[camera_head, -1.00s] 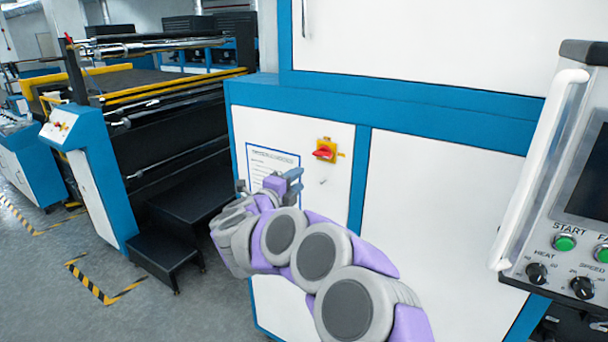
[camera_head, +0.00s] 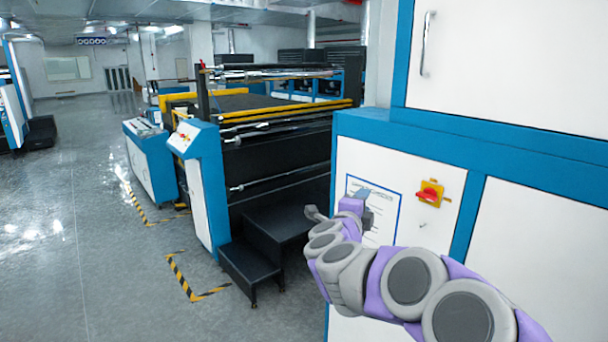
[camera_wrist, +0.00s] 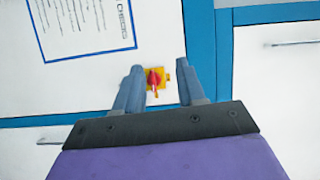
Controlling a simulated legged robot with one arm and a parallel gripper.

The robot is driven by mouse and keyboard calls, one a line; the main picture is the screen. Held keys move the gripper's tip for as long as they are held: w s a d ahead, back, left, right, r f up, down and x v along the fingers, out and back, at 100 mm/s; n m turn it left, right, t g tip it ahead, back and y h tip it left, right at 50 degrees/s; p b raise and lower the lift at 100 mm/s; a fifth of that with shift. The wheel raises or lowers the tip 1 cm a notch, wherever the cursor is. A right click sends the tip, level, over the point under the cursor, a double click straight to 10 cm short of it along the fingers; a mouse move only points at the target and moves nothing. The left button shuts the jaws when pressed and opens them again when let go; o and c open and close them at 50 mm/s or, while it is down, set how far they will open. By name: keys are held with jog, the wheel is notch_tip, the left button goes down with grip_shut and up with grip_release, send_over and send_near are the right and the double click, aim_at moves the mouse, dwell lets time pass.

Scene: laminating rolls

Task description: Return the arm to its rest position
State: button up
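My gripper (camera_head: 366,205) shows in the head view at the end of my grey and purple arm, which extends in from the lower right. It is in front of the white cabinet panel with blue trim. In the wrist view, the two grey fingers of my gripper (camera_wrist: 162,72) stand apart with nothing held between them. A red rotary switch on a yellow plate (camera_wrist: 155,78) shows through the gap. In the head view this red switch (camera_head: 430,193) is right of the gripper. I cannot tell the distance from the fingers to the panel.
A printed sheet (camera_head: 385,205) in a blue frame is on the panel, partly hidden by my gripper. Black steps (camera_head: 250,272) stand left of the cabinet beside a roller machine (camera_head: 275,130). Striped floor marks (camera_head: 190,282) lie nearby. The floor (camera_head: 90,220) at the left is open.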

jog(key=s+a+r+n+y, duration=0.1)
jog(key=s+a+n+y, duration=0.2)
jog(key=a+n+y, duration=0.35)
jog(key=s+a+r+n+y, duration=0.1)
jog(key=s+a+n+y, duration=0.2)
jog(key=a+n+y, duration=0.3)
jog(key=s+a+f+n+g+y, duration=0.2)
jog(key=s+a+f+n+g, duration=0.3)
jog(key=s, duration=0.4)
jog(key=s+d+f+n+g+h, duration=0.2)
jog(key=s+d+f+g, duration=0.2)
jog(key=s, duration=0.8)
jog(key=s+d+f+n+g+h+b, duration=0.1)
jog(key=s+d+f+g, duration=0.3)
jog(key=s, duration=0.9)
jog(key=s+d+f+n+g+h+b, duration=0.1)
jog(key=s+d+f+n+g+h, duration=0.1)
jog(key=s+d+f+g, duration=0.2)
jog(key=s+d+f, duration=0.3)
jog(key=s+f, duration=0.3)
jog(key=s, duration=0.2)
jog(key=shift+s+f+n+g+h, duration=0.15)
jog(key=shift+s+n+g+h, duration=0.15)
jog(key=shift+s+n+h, duration=0.1)
jog(key=shift+d, duration=0.15)
